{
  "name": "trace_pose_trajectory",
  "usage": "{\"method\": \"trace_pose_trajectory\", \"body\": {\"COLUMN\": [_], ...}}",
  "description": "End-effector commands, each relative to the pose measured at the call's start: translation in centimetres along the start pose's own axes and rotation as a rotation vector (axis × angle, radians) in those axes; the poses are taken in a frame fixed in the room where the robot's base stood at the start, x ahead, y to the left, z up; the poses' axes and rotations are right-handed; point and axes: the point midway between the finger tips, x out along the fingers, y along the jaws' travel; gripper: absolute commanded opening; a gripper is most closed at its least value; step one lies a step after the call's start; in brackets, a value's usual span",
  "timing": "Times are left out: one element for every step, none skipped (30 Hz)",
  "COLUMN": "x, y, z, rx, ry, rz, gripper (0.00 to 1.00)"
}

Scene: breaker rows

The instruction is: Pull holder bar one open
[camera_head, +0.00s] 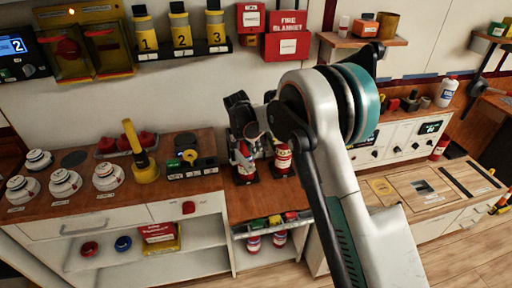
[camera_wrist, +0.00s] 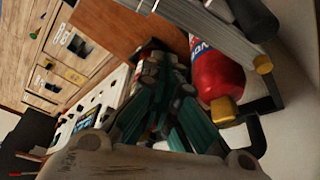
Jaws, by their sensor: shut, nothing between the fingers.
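A grey metal bar (camera_wrist: 212,28) crosses the top right of the wrist view, in front of a red bottle-like cylinder (camera_wrist: 212,72) with white lettering. A yellow end piece (camera_wrist: 263,65) and a yellow block (camera_wrist: 223,108) are near it. I cannot tell which holder bar this is. In the head view, red-and-white cylinders, one at right (camera_head: 283,158), stand in dark holders on the counter. My gripper (camera_wrist: 160,75) is shut and empty, with teal fingers, beside the red cylinder. In the head view its end is over the holders, and my arm hides part of them.
Left on the counter are white domed units (camera_head: 64,182) and a yellow upright handle (camera_head: 139,155). Red boxes (camera_head: 287,40) and numbered yellow bottles (camera_head: 181,27) are on the wall behind. A lower shelf (camera_head: 273,230) holds small coloured items. Floor is clear at the lower right.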

Motion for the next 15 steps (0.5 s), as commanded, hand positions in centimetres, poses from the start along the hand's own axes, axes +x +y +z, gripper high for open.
{"method": "trace_pose_trajectory", "body": {"x": [-0.2,-0.2,-0.3,-0.4,-0.5,-0.7,-0.7,-0.8,-0.9,-1.0,-1.1,-1.2,-1.2,-1.3,-1.4], "y": [0.1,0.1,0.2,0.3,0.3,0.4,0.5,0.5,0.5,0.6,0.6,0.6,0.6,0.6,0.6], "z": [0.3,0.5,0.8,1.1,1.3,1.7,1.9,2.1,2.4,2.7,2.9,3.2,3.4,3.6,3.9], "rx": [0.027,0.047,0.077,0.100,0.125,0.158,0.182,0.206,0.239,0.262,0.284,0.314,0.326,0.322,0.321], "ry": [0.000,0.001,0.001,0.001,0.001,0.001,0.000,0.000,0.000,0.000,0.000,0.001,0.001,0.001,0.001], "rz": [0.011,0.018,0.028,0.037,0.045,0.056,0.065,0.074,0.084,0.093,0.101,0.111,0.115,0.114,0.113], "gripper": [0.00,0.00,0.00,0.00,0.00,0.00,0.00,0.00,0.00,0.00,0.00,0.00,0.00,0.00,0.00]}}
